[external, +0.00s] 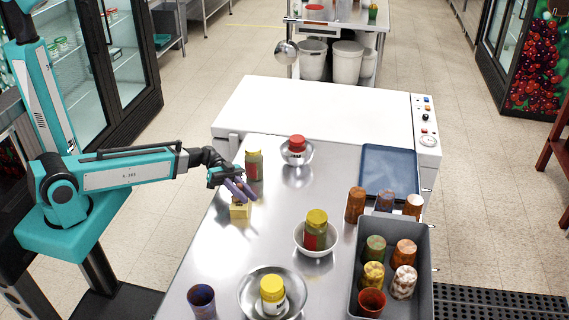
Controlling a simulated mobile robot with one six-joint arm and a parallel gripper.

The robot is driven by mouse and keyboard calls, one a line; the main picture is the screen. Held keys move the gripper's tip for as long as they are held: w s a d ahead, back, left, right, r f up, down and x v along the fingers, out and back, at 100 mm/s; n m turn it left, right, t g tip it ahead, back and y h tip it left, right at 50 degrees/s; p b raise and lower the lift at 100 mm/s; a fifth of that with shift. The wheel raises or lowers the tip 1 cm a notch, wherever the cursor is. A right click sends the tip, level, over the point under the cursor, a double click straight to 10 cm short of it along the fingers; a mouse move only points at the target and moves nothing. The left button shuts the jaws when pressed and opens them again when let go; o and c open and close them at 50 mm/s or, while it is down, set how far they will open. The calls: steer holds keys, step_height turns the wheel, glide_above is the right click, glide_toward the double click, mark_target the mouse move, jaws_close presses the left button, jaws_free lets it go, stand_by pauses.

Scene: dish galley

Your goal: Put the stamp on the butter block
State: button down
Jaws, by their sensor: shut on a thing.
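The yellow butter block (240,212) sits on the steel table near its left edge. My gripper (240,193) is just above it, its purplish fingers pointing down and right. It is shut on the stamp (238,202), a small brownish piece largely hidden by the fingers. The stamp is directly over the top of the butter block. I cannot tell whether the two touch.
A jar (254,165) stands close behind my gripper. A steel bowl (297,158), a white bowl (315,245) and a wide steel bowl (245,297) hold jars. A purple cup (201,300) stands front left. A grey bin (423,270) with several cups is at right.

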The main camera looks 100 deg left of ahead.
steer(key=shift+f, duration=0.1)
steer(key=c, duration=1.6)
jaws_free()
steer(key=shift+o, duration=0.2)
steer(key=shift+s+a+b, duration=0.3)
steer(key=shift+s+b, duration=0.05)
steer(key=b+v, duration=0.4)
steer(key=v, duration=0.5)
steer(key=shift+s+a, duration=0.1)
steer(key=shift+a, duration=0.05)
steer(key=shift+b+v, duration=0.3)
steer(key=shift+v, duration=0.6)
steer(key=shift+s, duration=0.1)
